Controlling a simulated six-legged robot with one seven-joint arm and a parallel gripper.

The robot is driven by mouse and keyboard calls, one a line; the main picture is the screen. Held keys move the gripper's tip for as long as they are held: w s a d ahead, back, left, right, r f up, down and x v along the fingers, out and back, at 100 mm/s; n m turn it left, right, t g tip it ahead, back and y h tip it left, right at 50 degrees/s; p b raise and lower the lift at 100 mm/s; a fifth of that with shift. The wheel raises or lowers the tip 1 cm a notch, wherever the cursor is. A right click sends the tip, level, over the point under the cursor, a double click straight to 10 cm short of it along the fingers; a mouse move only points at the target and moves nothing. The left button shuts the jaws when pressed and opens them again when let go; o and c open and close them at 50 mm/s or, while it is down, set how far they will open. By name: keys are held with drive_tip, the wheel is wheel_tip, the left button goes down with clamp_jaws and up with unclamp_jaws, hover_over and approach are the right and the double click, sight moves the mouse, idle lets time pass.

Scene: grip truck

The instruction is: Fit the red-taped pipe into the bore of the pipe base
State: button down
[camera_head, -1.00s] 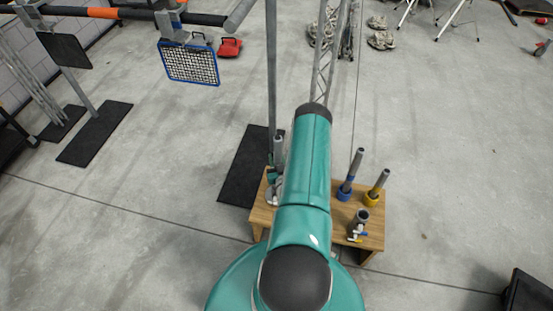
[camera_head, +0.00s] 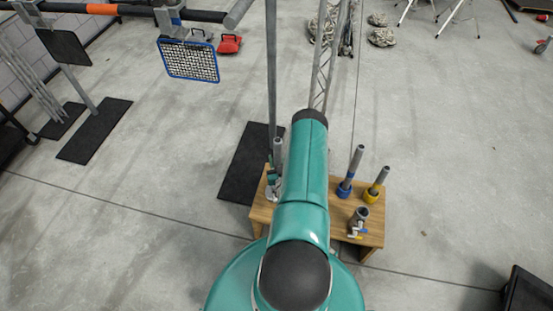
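A low wooden table (camera_head: 262,212) stands beneath my teal arm. On its right part, a grey pipe (camera_head: 355,161) stands in a blue-collared base (camera_head: 344,190), and another grey pipe (camera_head: 380,178) stands in a yellow-collared base (camera_head: 370,196). A grey fitting with an open round top (camera_head: 360,214) stands in front of them, with small blue and yellow parts at its foot. Left of my arm, a grey pipe end (camera_head: 279,148) stands upright over teal and grey parts. No red tape is visible. My arm covers the table's middle; I cannot make out my gripper.
A tall grey pole (camera_head: 271,70) and a lattice post (camera_head: 325,60) rise behind the table. A black mat (camera_head: 245,170) lies at its left. A dark box (camera_head: 526,292) sits at bottom right. The floor to the right is mostly clear.

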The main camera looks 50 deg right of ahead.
drive_tip(key=shift+f, duration=1.3)
drive_tip(key=c, duration=1)
unclamp_jaws()
drive_tip(key=shift+o, duration=0.2)
drive_tip(key=v, duration=1.3)
drive_tip(key=shift+s+a, duration=0.2)
drive_tip(key=shift+s, duration=0.1)
